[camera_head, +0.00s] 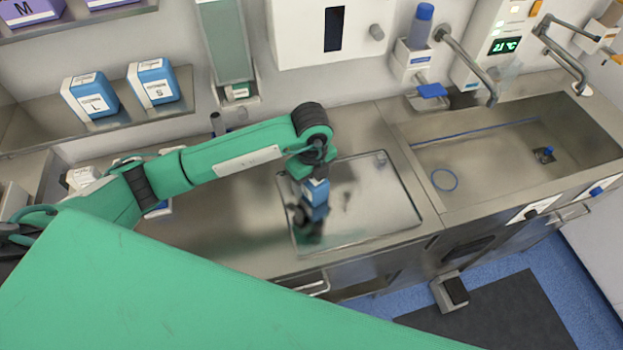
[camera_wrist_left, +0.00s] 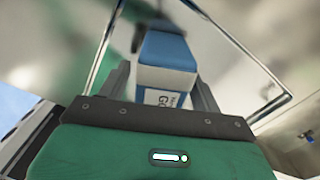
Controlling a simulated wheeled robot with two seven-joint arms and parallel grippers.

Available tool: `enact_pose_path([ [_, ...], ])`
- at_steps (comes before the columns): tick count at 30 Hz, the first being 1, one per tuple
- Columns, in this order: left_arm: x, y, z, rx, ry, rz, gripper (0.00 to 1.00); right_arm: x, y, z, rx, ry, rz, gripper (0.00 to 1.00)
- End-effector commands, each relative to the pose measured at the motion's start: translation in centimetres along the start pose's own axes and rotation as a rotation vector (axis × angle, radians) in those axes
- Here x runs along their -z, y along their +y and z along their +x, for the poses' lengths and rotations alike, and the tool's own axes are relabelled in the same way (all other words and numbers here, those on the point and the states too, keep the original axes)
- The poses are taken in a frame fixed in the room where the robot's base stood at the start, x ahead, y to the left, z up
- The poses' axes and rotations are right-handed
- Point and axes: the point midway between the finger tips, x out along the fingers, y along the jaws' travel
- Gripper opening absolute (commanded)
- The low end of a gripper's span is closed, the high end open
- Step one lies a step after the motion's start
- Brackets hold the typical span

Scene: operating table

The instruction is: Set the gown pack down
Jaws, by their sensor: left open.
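The gown pack (camera_head: 315,190) is a small blue and white box. It is at the left part of the shiny metal tray (camera_head: 385,205), below my left wrist in the head view. My left gripper (camera_head: 309,207) is open, pointing down at the tray. In the left wrist view the pack (camera_wrist_left: 166,52) shows its blue face and a white printed label between the two spread fingers. The tray rim (camera_wrist_left: 236,42) runs around it there. Whether the pack's base rests fully on the tray is hard to tell. My right gripper is not in view.
Two blue and white boxes, L (camera_head: 92,97) and S (camera_head: 154,82), stand on the left shelf (camera_head: 110,125). A sink (camera_head: 500,150) with taps lies right of the tray. The right half of the tray is clear. A green surface fills the lower left foreground.

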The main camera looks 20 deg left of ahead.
Motion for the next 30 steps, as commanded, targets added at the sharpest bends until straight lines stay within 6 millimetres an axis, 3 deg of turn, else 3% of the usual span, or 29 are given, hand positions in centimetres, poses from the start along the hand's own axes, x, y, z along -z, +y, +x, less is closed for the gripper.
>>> enact_pose_path([
  [8,0.0,-0.1,-1.2,0.003,-0.001,0.000,0.65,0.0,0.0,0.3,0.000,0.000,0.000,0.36],
  [21,-0.1,-0.1,-10.5,0.003,-0.002,0.000,0.65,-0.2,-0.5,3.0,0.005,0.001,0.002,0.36],
  [30,0.0,0.0,-12.3,0.000,-0.001,0.000,0.65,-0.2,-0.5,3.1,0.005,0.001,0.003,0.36],
])
